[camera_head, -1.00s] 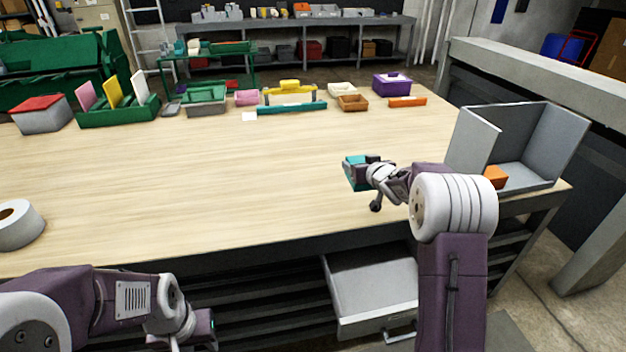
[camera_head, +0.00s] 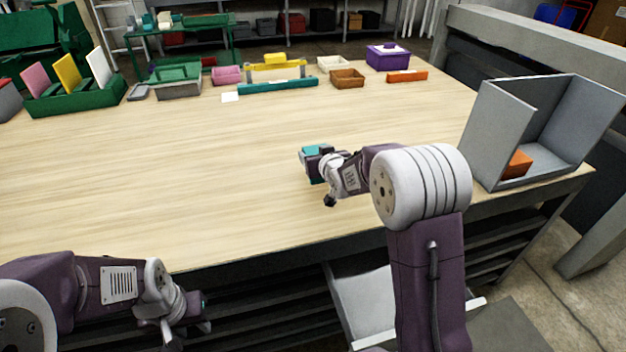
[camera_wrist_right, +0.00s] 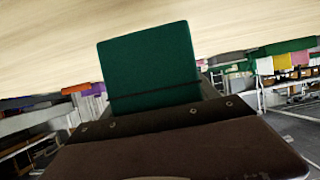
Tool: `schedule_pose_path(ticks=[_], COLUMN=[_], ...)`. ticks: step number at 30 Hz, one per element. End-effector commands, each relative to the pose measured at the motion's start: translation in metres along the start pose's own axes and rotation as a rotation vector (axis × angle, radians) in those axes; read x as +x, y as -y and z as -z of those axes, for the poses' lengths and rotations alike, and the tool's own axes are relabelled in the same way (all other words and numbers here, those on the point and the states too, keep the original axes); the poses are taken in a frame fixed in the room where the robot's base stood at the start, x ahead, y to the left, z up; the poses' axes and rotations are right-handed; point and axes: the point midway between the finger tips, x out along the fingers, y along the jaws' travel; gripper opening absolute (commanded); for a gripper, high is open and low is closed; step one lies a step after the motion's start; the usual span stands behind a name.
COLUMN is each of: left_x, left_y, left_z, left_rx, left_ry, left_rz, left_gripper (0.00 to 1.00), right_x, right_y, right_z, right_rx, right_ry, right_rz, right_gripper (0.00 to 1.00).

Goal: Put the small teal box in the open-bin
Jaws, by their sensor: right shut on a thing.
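The small teal box (camera_head: 312,151) is in my right gripper (camera_head: 316,163), held over the middle of the wooden table. In the right wrist view the teal box (camera_wrist_right: 150,68) appears as a dark green-teal block between the jaws, with a thin dark line across it. My right gripper is shut on it. A grey bin with an open front (camera_head: 497,124) stands at the table's right end, to the right of my right arm. An orange block (camera_head: 518,164) lies inside it. My left gripper (camera_head: 203,312) is low at the front left, below the table edge; its jaws are unclear.
Along the table's back stand a green rack (camera_head: 75,103), a grey-green box (camera_head: 178,82), a teal bar (camera_head: 278,87), a brown tray (camera_head: 347,79), a purple box (camera_head: 388,57) and an orange bar (camera_head: 407,76). An open drawer (camera_head: 358,298) juts out below. The table's middle is clear.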

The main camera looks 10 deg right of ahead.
Motion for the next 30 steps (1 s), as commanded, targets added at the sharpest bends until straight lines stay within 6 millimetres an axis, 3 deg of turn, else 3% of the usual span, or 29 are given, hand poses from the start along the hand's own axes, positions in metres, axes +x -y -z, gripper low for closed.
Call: schedule_pose_path(ticks=[3,8,15,26,27,29,30], left_x=[0.001,0.002,0.014,0.017,0.017,0.016,0.016], left_y=[0.000,0.000,0.000,0.000,0.000,0.000,0.000], left_z=[0.000,0.000,-0.001,-0.002,-0.002,-0.001,-0.001], left_rx=[0.000,0.000,0.000,0.000,0.000,0.000,0.000], left_ry=[-0.001,-0.001,-0.001,-0.001,0.000,-0.001,-0.001], left_rz=[0.000,0.000,0.000,0.000,0.000,0.000,0.000], left_gripper=[0.36,0.36,0.36,0.36,0.36,0.36,0.36], right_x=[-0.002,-0.002,0.013,0.015,0.015,0.015,0.015], right_y=[0.013,0.014,0.014,0.014,0.014,0.014,0.014], right_z=[-0.008,-0.010,-0.046,-0.050,-0.051,-0.050,-0.050], right_rx=[0.001,0.000,0.000,0.001,0.001,0.001,0.001], right_ry=[-0.002,-0.003,0.001,-0.003,-0.001,-0.001,-0.001], right_rz=[0.000,-0.003,-0.003,-0.002,-0.002,-0.002,-0.002], right_gripper=[0.18,0.18,0.18,0.18,0.71,0.88,0.90])
